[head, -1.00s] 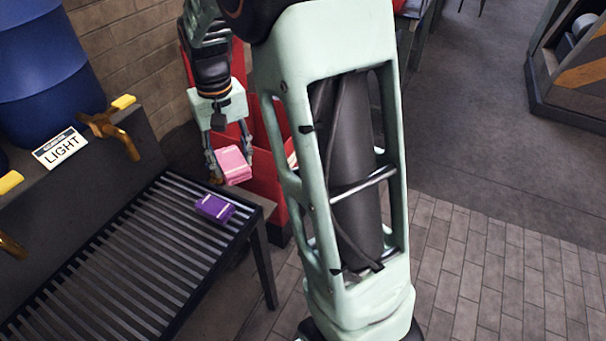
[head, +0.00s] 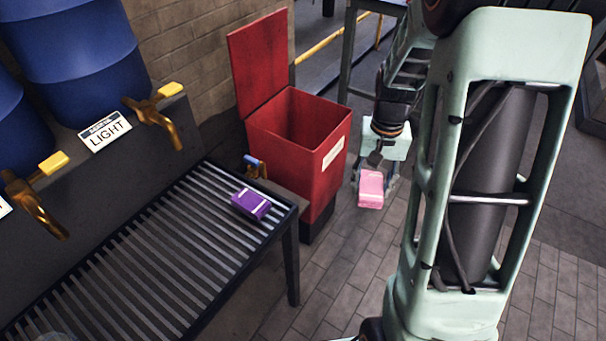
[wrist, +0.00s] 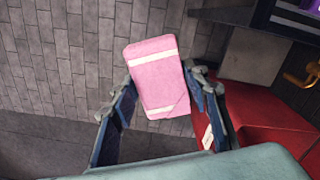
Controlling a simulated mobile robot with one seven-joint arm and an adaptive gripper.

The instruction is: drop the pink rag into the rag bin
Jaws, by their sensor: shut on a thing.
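The pink rag (head: 370,189) is a folded block with pale bands. My gripper (head: 375,182) is shut on it and holds it in the air to the right of the rag bin. In the wrist view the rag (wrist: 158,80) sits between the two fingers of my gripper (wrist: 160,92), above the paved floor. The rag bin (head: 322,172) is a red box with a pale label on its side. Its red lid (head: 259,62) stands raised at the back left, and the inside looks empty where I can see it. The bin (wrist: 262,118) also shows at the right of the wrist view.
A dark slatted bench (head: 150,262) stands left of the bin with a purple folded rag (head: 251,204) on it. Blue drums (head: 85,50) with brass taps (head: 155,115) and a LIGHT sign (head: 104,131) are behind it. Paved floor (head: 335,290) in front of the bin is clear.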

